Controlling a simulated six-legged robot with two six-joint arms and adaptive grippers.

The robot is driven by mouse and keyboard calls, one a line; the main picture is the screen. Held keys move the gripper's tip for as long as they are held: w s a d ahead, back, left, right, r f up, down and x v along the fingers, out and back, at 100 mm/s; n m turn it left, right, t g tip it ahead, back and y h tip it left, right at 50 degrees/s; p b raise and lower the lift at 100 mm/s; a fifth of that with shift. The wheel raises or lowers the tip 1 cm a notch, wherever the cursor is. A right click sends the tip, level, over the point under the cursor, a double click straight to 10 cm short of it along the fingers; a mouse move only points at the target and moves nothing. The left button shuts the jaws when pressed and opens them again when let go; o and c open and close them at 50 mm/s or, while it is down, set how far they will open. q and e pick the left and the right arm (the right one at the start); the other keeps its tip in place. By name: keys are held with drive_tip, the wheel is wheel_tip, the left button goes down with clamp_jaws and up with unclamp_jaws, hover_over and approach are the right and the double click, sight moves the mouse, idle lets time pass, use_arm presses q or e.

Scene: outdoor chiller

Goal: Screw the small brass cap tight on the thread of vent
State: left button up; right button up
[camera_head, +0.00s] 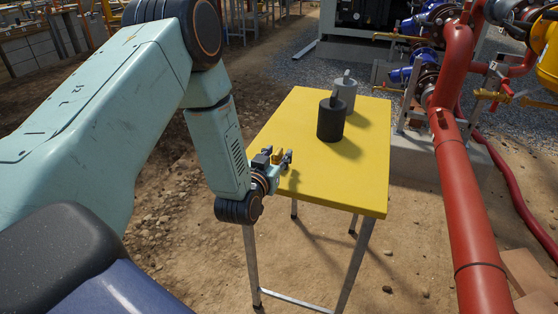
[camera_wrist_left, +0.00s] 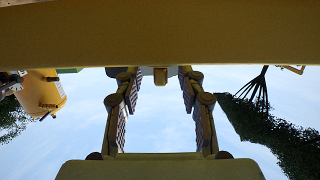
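My left gripper (camera_head: 280,158) is beside the left edge of the yellow table. In the left wrist view its two fingers (camera_wrist_left: 160,95) stand well apart with sky between them. A small brownish-yellow block (camera_wrist_left: 160,75) shows between the far finger ends; I cannot tell whether it is the brass cap or is held. No brass cap is clearly recognisable. My right gripper is not in view.
The yellow table (camera_head: 320,180) carries a black cylinder (camera_head: 331,120) and a grey one (camera_head: 345,92), each with a handle-like top. Blue pumps (camera_head: 415,72) and a brass-coloured valve (camera_head: 490,95) are at the back right. A red hose (camera_head: 515,190) lies on the ground.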

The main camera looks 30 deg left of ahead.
use_arm(q)
drive_tip(key=shift+x, duration=0.9)
drive_tip(key=shift+r, duration=0.1)
clamp_jaws()
